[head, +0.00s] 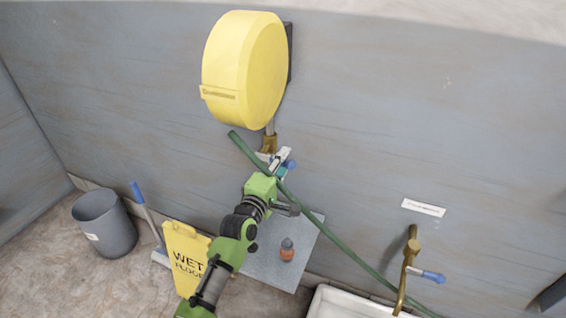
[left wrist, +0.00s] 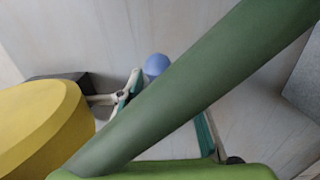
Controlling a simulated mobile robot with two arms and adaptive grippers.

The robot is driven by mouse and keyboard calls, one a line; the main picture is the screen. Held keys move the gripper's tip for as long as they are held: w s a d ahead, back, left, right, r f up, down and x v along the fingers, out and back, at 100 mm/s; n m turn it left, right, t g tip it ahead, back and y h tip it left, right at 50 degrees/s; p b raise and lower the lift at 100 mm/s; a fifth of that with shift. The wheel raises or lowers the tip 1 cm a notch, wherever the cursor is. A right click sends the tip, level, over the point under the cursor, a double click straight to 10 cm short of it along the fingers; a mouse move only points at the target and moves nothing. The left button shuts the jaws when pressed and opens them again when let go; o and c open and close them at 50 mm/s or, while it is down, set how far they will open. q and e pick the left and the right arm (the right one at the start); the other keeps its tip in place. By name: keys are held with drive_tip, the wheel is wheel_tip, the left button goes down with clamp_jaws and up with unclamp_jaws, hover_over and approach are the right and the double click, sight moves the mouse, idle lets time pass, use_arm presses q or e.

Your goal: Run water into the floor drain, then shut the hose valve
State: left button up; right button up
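The yellow hose reel (head: 243,70) hangs on the grey wall; it also shows in the left wrist view (left wrist: 42,125). A green hose (head: 335,241) slants down rightward from below the reel and crosses close before the left wrist camera (left wrist: 195,85). Below the reel is a brass fitting (head: 268,143) with a blue valve handle (head: 290,164), seen as a blue knob in the wrist view (left wrist: 157,65). My left gripper (head: 281,165) is at this handle, its fingers apart; contact is unclear, with the hose hiding part of it. My right gripper is out of view. I cannot identify the drain.
A grey plate (head: 308,232) lies below, with a small orange bottle-like item (head: 287,250) over it. A yellow wet-floor sign (head: 187,258), a blue-handled tool (head: 147,212) and a grey bin (head: 105,223) stand left. A white sink (head: 340,303) and brass tap (head: 409,262) are lower right.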

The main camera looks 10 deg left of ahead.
use_arm(q)
clamp_jaws()
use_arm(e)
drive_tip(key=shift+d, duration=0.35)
